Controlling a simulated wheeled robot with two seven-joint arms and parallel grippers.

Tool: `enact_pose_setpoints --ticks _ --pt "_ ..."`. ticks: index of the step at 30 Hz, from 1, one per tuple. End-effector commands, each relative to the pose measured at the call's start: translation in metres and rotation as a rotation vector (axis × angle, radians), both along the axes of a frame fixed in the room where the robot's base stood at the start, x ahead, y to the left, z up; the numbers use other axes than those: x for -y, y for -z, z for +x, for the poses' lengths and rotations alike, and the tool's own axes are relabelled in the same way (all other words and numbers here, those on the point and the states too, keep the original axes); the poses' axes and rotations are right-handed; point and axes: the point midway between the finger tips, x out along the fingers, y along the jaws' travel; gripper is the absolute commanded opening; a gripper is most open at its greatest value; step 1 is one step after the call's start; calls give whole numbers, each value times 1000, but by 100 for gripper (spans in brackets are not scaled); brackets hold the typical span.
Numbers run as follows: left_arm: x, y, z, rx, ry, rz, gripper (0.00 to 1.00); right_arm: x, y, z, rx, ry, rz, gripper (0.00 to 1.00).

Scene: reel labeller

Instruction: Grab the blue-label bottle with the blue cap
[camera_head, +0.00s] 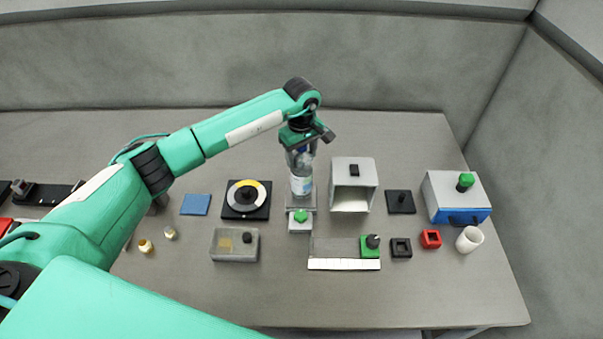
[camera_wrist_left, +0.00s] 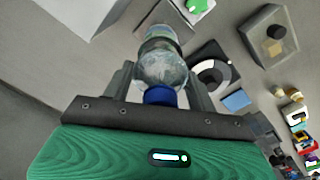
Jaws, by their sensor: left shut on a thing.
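The clear bottle (camera_head: 301,180) with a white and blue label stands upright near the middle of the table in the head view, its lower part at a small grey fixture. My left gripper (camera_head: 303,140) is above it, shut on its upper part. In the left wrist view the bottle (camera_wrist_left: 162,65) sits between the two fingers of my left gripper (camera_wrist_left: 160,85), with its blue cap (camera_wrist_left: 160,96) close to the palm. The gripper hides the cap in the head view. My right gripper is not in view.
A grey box with an opening (camera_head: 353,172) stands just right of the bottle. A black and yellow dial (camera_head: 246,199) lies to the left. A green-knobbed block (camera_head: 300,221) is in front. A white and blue box (camera_head: 455,197) stands far right. The back of the table is clear.

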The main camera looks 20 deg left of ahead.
Motion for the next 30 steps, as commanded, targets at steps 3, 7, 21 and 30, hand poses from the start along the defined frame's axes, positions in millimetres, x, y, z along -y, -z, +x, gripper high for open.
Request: enact_pose_setpoints --ticks 3,7,21,30 --pt "0 -2 0 2 0 -1 0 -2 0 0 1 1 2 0" --pt "0 -2 0 2 0 0 0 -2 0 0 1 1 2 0" --pt "0 -38 2 7 0 -1 0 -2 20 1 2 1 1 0" --pt "0 -119 1 9 1 -1 0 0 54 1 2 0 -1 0"
